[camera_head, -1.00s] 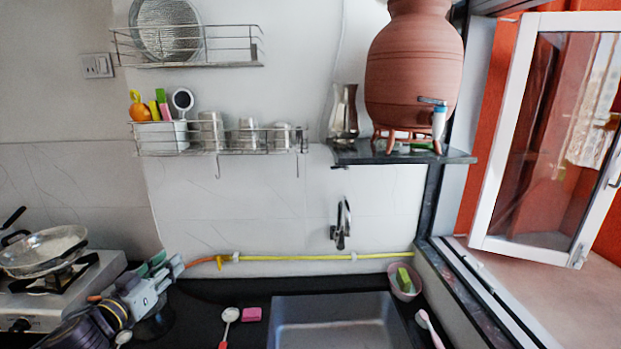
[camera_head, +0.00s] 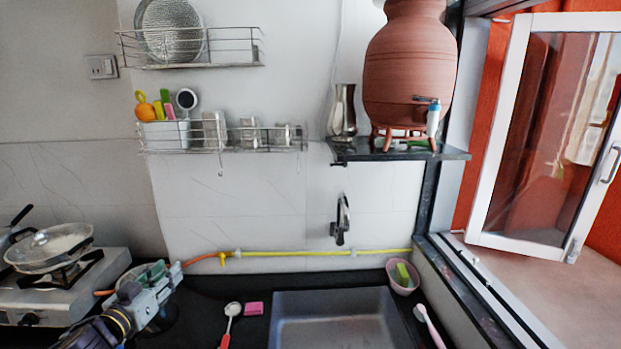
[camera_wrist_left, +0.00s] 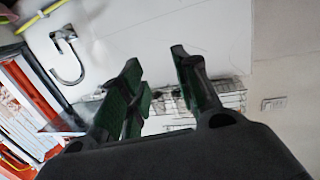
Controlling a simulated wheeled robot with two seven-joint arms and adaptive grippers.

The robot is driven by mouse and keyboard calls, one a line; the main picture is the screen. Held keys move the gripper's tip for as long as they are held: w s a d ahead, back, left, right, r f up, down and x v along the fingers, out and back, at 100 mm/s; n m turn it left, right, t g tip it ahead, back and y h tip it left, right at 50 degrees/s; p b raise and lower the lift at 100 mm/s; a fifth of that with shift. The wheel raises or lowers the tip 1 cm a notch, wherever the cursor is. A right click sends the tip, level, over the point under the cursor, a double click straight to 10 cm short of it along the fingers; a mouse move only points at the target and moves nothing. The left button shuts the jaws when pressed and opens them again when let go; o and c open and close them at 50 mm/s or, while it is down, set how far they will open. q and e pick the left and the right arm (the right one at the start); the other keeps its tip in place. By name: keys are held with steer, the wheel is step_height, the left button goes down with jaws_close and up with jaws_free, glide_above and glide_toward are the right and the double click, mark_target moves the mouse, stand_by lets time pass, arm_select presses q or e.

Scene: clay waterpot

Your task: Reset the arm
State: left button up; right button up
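My left arm comes in from the lower left of the head view. My left gripper (camera_head: 168,273) is above the dark counter (camera_head: 205,290), between the stove and the sink. In the left wrist view, the two dark green fingers of this gripper (camera_wrist_left: 156,60) are apart, with nothing between them. Wall and wire racks show beyond the fingers. The clay waterpot (camera_head: 410,65) stands upright on the dark wall shelf (camera_head: 455,154) at upper right, well away from the gripper. My right gripper is not in view.
A stove (camera_head: 95,275) with a lidded pan (camera_head: 50,247) is left of my arm. A yellow hose (camera_head: 300,253) runs along the wall. Space above the counter is clear.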

arm_select(q)
steer(key=s+d+f+n+g+y, duration=0.1)
steer(key=s+f+g+y, duration=0.15)
steer(key=s+f, duration=0.45)
steer(key=s+d+f+n+g+y, duration=0.15)
steer(key=s+f+g, duration=0.25)
steer(key=f, duration=0.7)
steer(key=s+d+f+m+g+h, duration=0.1)
steer(key=s+d+f+g, duration=0.2)
steer(key=s+d, duration=0.35)
steer(key=s+d+f+m+g+h, duration=0.1)
steer(key=s+d+f+m+g, duration=0.15)
steer(key=s+d+g, duration=0.4)
steer(key=s+a+f+t, duration=0.1)
steer(key=s+f, duration=0.1)
steer(key=f, duration=1.5)
steer(key=s+a+f, duration=0.1)
steer(key=s+f, duration=0.1)
steer(key=f, duration=1.5)
steer(key=s+a+f, duration=0.2)
steer(key=s+f, duration=0.8)
steer(key=s, duration=0.1)
steer(key=s+a+f, duration=0.2)
steer(key=s+f, duration=0.8)
steer(key=s, duration=0.1)
steer(key=shift+g, duration=0.4)
steer(key=shift+f, duration=0.1)
